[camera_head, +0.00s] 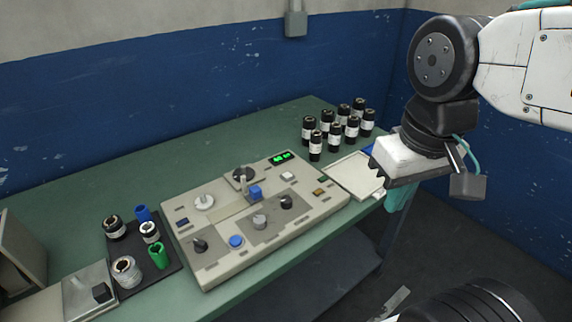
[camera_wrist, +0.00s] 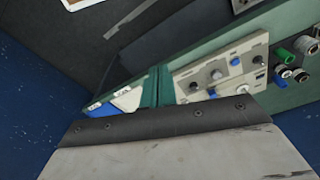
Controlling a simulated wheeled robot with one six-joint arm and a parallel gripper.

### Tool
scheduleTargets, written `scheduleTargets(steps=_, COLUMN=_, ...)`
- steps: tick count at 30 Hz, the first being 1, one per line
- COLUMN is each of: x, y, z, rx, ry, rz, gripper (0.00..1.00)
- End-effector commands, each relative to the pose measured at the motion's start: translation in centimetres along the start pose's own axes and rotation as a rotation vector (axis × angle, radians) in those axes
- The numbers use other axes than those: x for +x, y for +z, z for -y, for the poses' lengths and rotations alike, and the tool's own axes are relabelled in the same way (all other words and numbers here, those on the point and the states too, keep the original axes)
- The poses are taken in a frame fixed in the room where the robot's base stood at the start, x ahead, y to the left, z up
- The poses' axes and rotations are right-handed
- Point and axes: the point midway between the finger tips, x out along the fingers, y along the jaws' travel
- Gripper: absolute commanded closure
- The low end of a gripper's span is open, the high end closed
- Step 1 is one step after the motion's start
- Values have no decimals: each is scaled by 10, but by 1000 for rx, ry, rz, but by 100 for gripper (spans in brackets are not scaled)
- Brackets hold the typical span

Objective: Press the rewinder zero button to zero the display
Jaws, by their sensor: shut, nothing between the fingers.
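The beige rewinder panel (camera_head: 215,262) lies on the green bench, with a lit green display (camera_head: 280,157) at its back edge; its digits are too small to read. Near the display are a pale button (camera_head: 287,176) and an amber button (camera_head: 319,192). No readable label shows which is the zero button. The panel also shows in the wrist view (camera_wrist: 188,78), right of centre. My gripper (camera_head: 382,178) is shut and empty, up and right of the panel, touching nothing visible; its fingertips are hard to make out.
Several black-and-white rolls (camera_head: 316,146) stand behind the panel. A white tray (camera_head: 352,174) lies right of it. A dark mat (camera_head: 172,262) with rolls and blue and green cores is at left.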

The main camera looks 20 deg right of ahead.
Motion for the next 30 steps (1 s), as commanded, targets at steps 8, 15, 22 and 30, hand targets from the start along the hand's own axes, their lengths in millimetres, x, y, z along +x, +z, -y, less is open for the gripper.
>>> scheduleTargets(steps=8, x=0, y=0, z=0, rx=0, ry=0, rz=-1, gripper=100)
scheduleTargets(steps=15, x=5, y=-24, z=18, rx=73, ry=-105, rz=-3, gripper=100)
scheduleTargets(steps=22, x=22, y=-124, z=74, rx=435, ry=-455, rz=-16, gripper=100)
scheduleTargets(steps=30, x=74, y=-269, z=79, rx=1106, ry=-751, rz=-31, gripper=100)
